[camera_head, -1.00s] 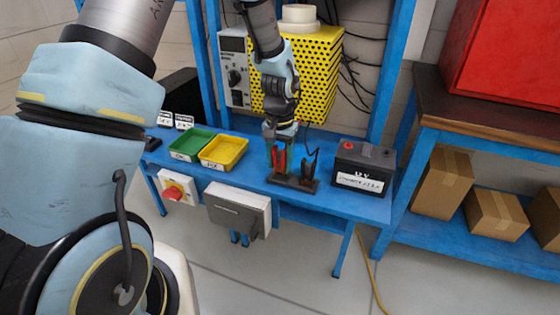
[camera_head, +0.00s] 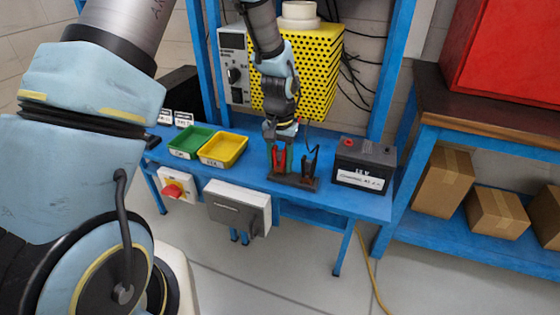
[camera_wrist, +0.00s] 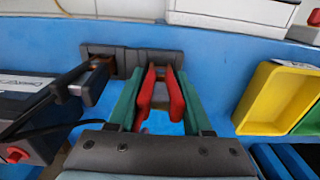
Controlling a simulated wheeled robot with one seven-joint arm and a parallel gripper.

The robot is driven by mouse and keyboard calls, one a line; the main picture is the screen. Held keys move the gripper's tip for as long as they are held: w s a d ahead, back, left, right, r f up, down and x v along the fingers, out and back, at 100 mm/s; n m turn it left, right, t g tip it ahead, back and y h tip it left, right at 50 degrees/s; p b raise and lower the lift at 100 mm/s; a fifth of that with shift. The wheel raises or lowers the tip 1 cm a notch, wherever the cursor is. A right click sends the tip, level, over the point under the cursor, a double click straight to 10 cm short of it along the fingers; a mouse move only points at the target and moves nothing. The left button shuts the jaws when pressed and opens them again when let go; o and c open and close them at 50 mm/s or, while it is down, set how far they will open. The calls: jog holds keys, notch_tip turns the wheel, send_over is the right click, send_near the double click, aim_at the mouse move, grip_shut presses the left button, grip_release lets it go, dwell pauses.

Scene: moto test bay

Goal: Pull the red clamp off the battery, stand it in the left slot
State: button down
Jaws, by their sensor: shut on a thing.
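The red clamp (camera_head: 281,159) is upright at the left end of the dark slotted holder (camera_head: 293,184). My gripper (camera_head: 279,150) is shut on the clamp from above. In the wrist view the clamp (camera_wrist: 161,92) sits between my two teal fingers, its far end at the holder (camera_wrist: 130,58). I cannot tell how deep its lower end sits in the left slot. A black clamp (camera_head: 311,163) stands in the right part of the holder. The battery (camera_head: 362,167) stands to the right, its red terminal bare.
Green (camera_head: 190,142) and yellow (camera_head: 223,150) trays lie left of the holder on the blue bench (camera_head: 340,204). A yellow perforated cabinet (camera_head: 315,75) stands behind. A grey box (camera_head: 238,205) and a red button box (camera_head: 176,189) are at the front edge.

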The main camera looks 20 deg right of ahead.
jog(key=shift+f+b, duration=0.3)
jog(key=shift+f, duration=0.25)
jog(key=shift+c, duration=1.2)
grip_release()
jog(key=shift+r, duration=0.1)
notch_tip(320, 180, up, 11)
jog(key=shift+f+b, duration=0.15)
jog(key=shift+b, duration=0.75)
jog(key=s+a+r+n, duration=0.1)
jog(key=s+a+n, duration=0.1)
jog(key=a, duration=1.3)
jog(key=s+a+r+n+t, duration=0.1)
jog(key=a+n, duration=0.4)
jog(key=a, duration=1)
jog(key=shift+s+t, duration=0.3)
jog(key=shift+s, duration=0.2)
